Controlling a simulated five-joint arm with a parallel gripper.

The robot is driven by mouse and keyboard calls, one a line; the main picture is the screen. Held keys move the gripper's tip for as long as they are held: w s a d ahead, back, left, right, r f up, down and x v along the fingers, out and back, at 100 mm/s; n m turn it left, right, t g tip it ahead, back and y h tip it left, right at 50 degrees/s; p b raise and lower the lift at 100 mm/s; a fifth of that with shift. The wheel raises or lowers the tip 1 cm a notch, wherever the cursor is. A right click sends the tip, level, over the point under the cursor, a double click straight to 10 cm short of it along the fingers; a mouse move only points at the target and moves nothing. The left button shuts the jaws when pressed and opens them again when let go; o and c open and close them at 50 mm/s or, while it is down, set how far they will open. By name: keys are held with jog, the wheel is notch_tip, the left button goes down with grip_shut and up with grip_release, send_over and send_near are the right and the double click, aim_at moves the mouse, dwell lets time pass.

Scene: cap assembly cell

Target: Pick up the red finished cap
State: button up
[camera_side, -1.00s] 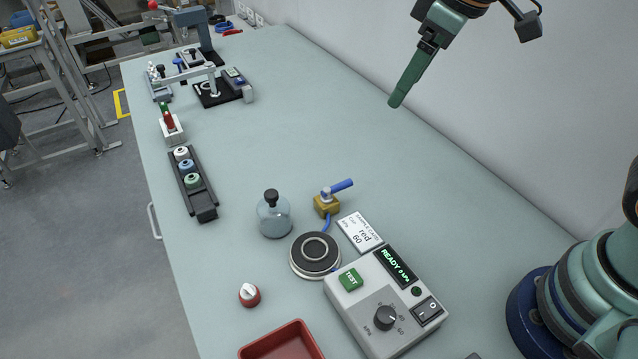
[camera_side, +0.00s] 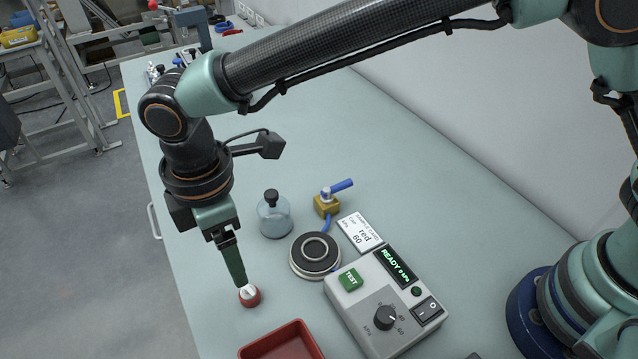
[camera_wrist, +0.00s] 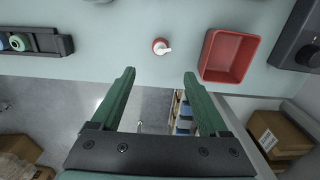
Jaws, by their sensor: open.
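The red finished cap (camera_side: 249,298) has a white top and stands on the table near its front left edge. It also shows in the wrist view (camera_wrist: 160,47), beyond the fingertips and roughly centred between them. My gripper (camera_side: 240,282) points down just above the cap in the side view, its green fingers overlapping the back of the cap there. In the wrist view my gripper (camera_wrist: 160,75) is open with nothing between its two fingers. I cannot tell the exact height of the fingertips over the cap.
A red tray (camera_side: 283,343) lies close to the cap's right. A grey test box (camera_side: 385,305), a round black pad (camera_side: 316,256), a glass bottle (camera_side: 274,216) and a brass valve (camera_side: 327,206) stand farther right and behind. A black rack (camera_wrist: 35,42) is at the wrist view's left.

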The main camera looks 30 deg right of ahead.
send_over(248, 287)
jog(key=f, duration=0.6)
jog(key=shift+w+a, duration=0.15)
jog(key=shift+a, duration=0.2)
jog(key=shift+d+f, duration=0.2)
jog(key=shift+f, duration=1.15)
jog(key=shift+d+f, duration=0.15)
jog(key=shift+f, duration=1.2)
jog(key=c, duration=0.9)
